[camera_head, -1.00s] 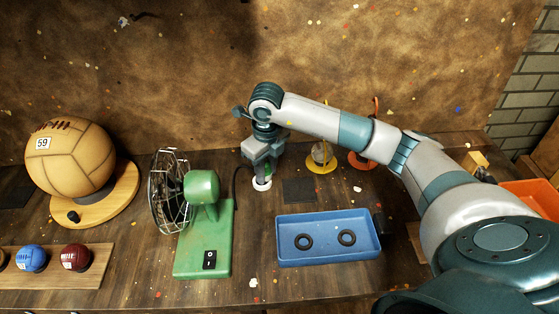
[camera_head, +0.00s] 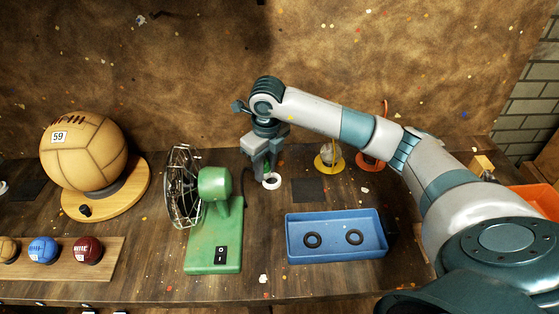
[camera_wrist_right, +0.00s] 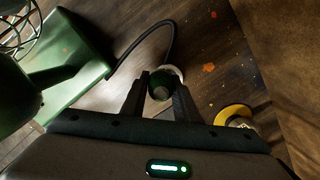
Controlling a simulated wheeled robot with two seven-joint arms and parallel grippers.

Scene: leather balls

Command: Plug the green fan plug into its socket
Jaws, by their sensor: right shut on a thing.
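The green plug (camera_wrist_right: 160,90) is held between the two dark fingers of my right gripper (camera_wrist_right: 160,100). In the head view the right gripper (camera_head: 266,172) points down at the back of the table, with a bit of green between its fingers. A white ring (camera_head: 271,182) lies right at the fingertips; in the wrist view it shows partly behind the plug. Whether the plug is inside the ring or just above it I cannot tell. A black cord (camera_wrist_right: 168,32) runs from the plug to the green fan (camera_head: 214,230). My left gripper is out of view.
A blue tray (camera_head: 337,256) with two black rings stands to the front right. A yellow ring stand (camera_head: 328,162) and an orange one (camera_head: 370,163) are right of the gripper. A dark square pad (camera_head: 309,190) lies between. A large ball (camera_head: 84,152) is at left.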

